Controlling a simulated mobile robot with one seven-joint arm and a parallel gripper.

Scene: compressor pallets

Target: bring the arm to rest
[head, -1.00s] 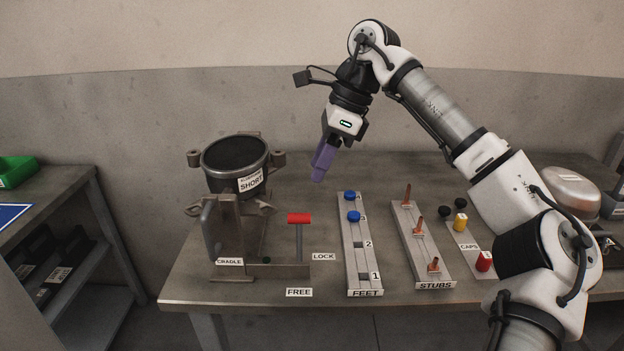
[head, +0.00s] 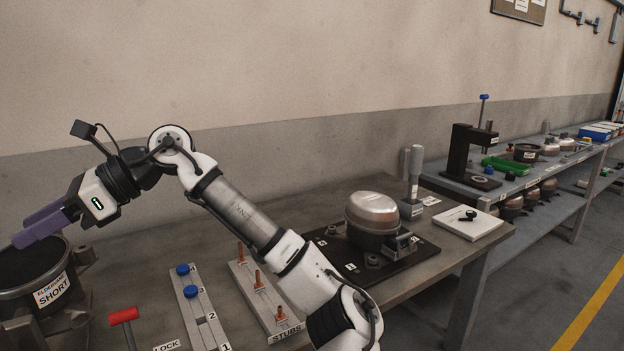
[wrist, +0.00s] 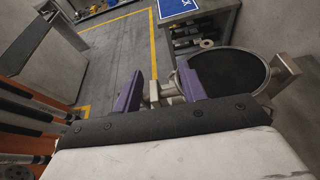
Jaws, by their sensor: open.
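My arm reaches across the bench from the lower right in the head view. My gripper (head: 38,230) is at the left edge, with its purple fingers pointing left and slightly down. It is open and empty; a gap shows between the fingers in the wrist view (wrist: 160,88). In the head view the fingers overlap the far rim of the dark round pot labelled SHORT (head: 40,285). In the wrist view the pot (wrist: 232,72) lies to the right of the fingers, and nothing is between them.
A red-topped lever (head: 124,316), the feet rail (head: 207,325) and the stubs rail (head: 262,300) stand on the bench (head: 330,195). A domed metal shell (head: 371,212) sits on a dark plate farther right. Another bench (head: 455,180) and open floor (head: 560,270) lie beyond.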

